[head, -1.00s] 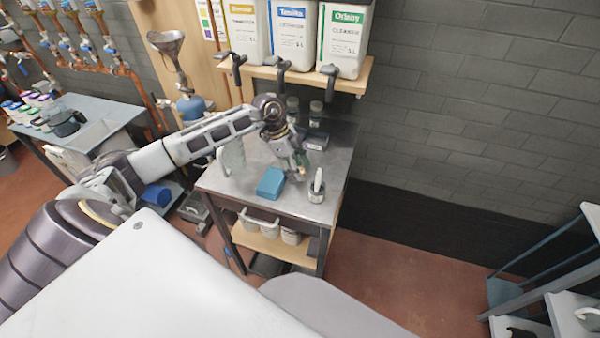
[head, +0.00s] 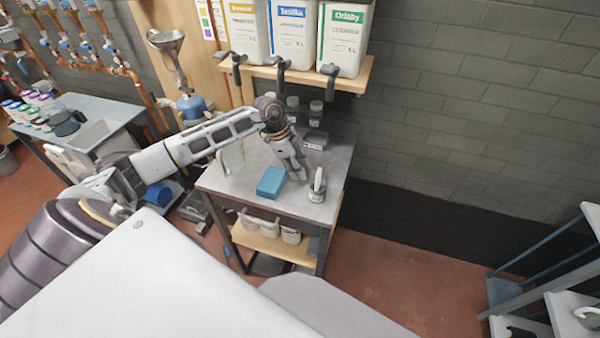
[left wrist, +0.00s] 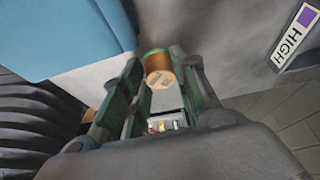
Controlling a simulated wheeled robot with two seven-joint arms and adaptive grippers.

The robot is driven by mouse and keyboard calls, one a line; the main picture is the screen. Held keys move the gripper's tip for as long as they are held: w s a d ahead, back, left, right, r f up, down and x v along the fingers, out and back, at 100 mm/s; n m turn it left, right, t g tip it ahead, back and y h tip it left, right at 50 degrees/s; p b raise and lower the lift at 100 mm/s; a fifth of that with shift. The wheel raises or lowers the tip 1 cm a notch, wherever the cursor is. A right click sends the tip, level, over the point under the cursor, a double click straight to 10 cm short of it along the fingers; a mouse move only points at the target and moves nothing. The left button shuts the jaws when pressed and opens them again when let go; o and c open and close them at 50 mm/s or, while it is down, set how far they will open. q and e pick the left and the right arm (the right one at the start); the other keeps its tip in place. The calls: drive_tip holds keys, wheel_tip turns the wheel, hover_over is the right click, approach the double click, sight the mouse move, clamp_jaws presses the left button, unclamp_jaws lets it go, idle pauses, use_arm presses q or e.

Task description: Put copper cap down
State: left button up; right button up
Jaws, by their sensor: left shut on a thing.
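The copper cap (left wrist: 160,72) is a small orange-brown cylinder with a green band and a printed face. In the left wrist view it sits between the fingertips of my left gripper (left wrist: 158,66), which is shut on it. My right gripper is not in view.
The blue box (head: 271,182) lies left of the gripper. A clear jug (head: 232,158) and small jars (head: 315,112) stand farther off. A shelf with large canisters (head: 341,38) is behind.

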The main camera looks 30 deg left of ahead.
use_arm(q)
drive_tip(key=shift+r, duration=1.75)
drive_tip(key=shift+w+d, duration=0.15)
drive_tip(key=shift+d, duration=0.55)
drive_tip(key=d, duration=0.1)
drive_tip(key=w+d+b, duration=0.1)
drive_tip(key=d, duration=0.1)
drive_tip(key=shift+d, duration=0.3)
drive_tip(key=w+d+b, duration=0.1)
drive_tip(key=w+d, duration=0.2)
drive_tip(key=d, duration=0.9)
drive_tip(key=shift+d, duration=0.3)
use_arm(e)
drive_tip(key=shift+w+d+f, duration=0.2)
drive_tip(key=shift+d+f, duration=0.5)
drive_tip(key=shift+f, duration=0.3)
